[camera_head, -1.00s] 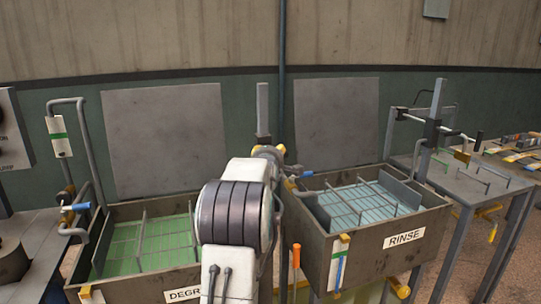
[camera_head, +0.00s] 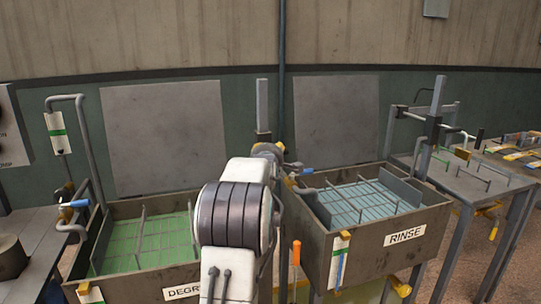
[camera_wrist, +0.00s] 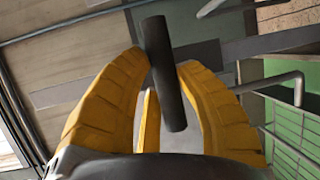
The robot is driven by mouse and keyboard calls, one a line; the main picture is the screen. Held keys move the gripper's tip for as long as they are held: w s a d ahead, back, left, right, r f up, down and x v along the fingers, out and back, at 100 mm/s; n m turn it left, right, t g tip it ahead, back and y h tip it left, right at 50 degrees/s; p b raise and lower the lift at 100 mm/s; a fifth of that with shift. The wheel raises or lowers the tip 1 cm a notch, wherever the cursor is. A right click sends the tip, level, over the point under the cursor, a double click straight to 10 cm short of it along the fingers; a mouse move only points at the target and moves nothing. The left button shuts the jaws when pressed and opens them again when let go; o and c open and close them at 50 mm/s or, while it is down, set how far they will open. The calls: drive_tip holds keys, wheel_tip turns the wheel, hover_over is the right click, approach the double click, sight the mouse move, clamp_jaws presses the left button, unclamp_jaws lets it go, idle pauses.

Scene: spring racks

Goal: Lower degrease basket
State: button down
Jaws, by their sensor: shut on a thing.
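The degrease tank (camera_head: 140,283) stands at the left in the head view, with green liquid (camera_head: 165,229) inside. The wire bars of the degrease basket (camera_head: 142,222) show in and above the liquid; my arm hides the tank's right side. In the wrist view my yellow gripper (camera_wrist: 165,85) is shut on a dark cylindrical handle (camera_wrist: 162,60), which sits tilted between the fingers. Green liquid and grey bars (camera_wrist: 285,125) show to the right of the fingers. In the head view my gripper is hidden behind my arm, and what the handle joins is unclear.
The rinse tank (camera_head: 390,262) with pale blue liquid stands right of my arm. A grey post (camera_head: 262,108) rises behind my arm. A pipe with a blue handle (camera_head: 74,204) stands at the degrease tank's left. A metal table (camera_head: 465,182) is at the right.

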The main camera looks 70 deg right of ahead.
wheel_tip(320, 180, down, 17)
drive_tip(key=b, duration=1.4)
drive_tip(key=c, duration=0.9)
unclamp_jaws()
drive_tip(key=shift+a, duration=0.1)
drive_tip(key=shift+c, duration=0.2)
drive_tip(key=shift+o, duration=0.5)
drive_tip(key=shift+r, duration=0.15)
drive_tip(key=shift+r, duration=0.1)
drive_tip(key=v, duration=1.1)
drive_tip(key=shift+a+r, duration=0.3)
drive_tip(key=shift+a, duration=0.1)
